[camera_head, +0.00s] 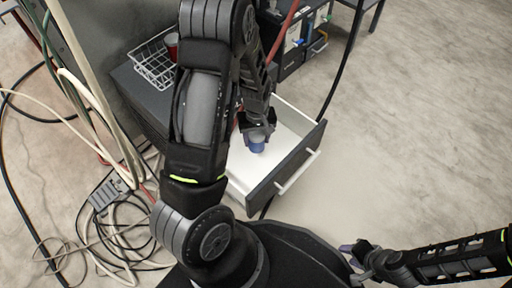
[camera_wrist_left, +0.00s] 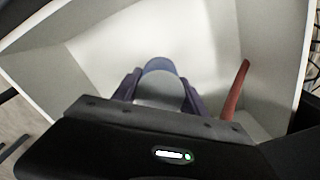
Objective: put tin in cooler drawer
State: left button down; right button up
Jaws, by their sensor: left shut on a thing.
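A small blue tin (camera_head: 257,143) with a greyish top is held in my left gripper (camera_head: 257,136), over the open drawer (camera_head: 293,118). The drawer has a white inside and a dark front with a pale handle. In the left wrist view the tin (camera_wrist_left: 160,88) sits between the two fingers (camera_wrist_left: 160,90), with the white drawer walls around it. I cannot tell whether the tin touches the drawer floor. My right gripper (camera_head: 358,254) is at the lower right, away from the drawer; its fingers are small and unclear.
A wire basket (camera_head: 153,66) with a red can (camera_head: 171,45) stands on the dark cabinet top (camera_head: 135,92). Loose cables (camera_head: 115,225) and a power strip (camera_head: 104,193) lie on the left floor. The right floor is clear.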

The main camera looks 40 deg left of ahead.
aim_at(257, 147)
pick_arm(q)
jog(key=shift+r, duration=0.1)
notch_tip(257, 147, down, 4)
jog(key=shift+f+b, duration=0.25)
jog(key=shift+b, duration=0.95)
jog(key=shift+f, duration=0.25)
jog(key=shift+f, duration=0.25)
jog(key=c, duration=0.6)
grip_release()
jog(key=shift+r, duration=0.1)
notch_tip(257, 147, up, 12)
jog(key=p, duration=0.6)
jog(key=shift+r, duration=0.15)
